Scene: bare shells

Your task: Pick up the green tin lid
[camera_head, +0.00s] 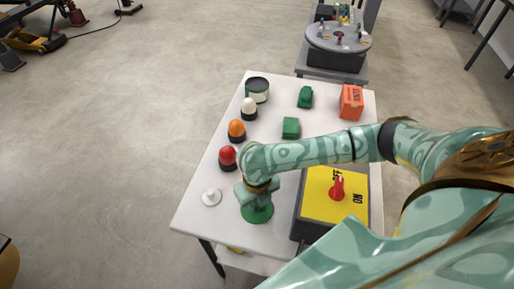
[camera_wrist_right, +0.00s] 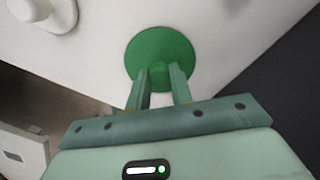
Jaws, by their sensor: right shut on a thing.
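The green tin lid (camera_head: 258,215) is a flat round disc at the front of the white table, below my right gripper (camera_head: 256,199). In the right wrist view the lid (camera_wrist_right: 163,50) shows as a green disc with a small knob. The two fingers of my right gripper (camera_wrist_right: 160,78) stand on either side of the knob and are shut on it. I cannot tell whether the lid is lifted off the table. My left gripper is not in view.
A yellow-topped box with a red switch (camera_head: 338,188) stands close right of the lid. A white knobbed disc (camera_head: 211,198) lies to the left. Red (camera_head: 228,157), orange (camera_head: 237,129) and white (camera_head: 249,108) domed things, a tin (camera_head: 257,90) and an orange box (camera_head: 351,102) stand farther back.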

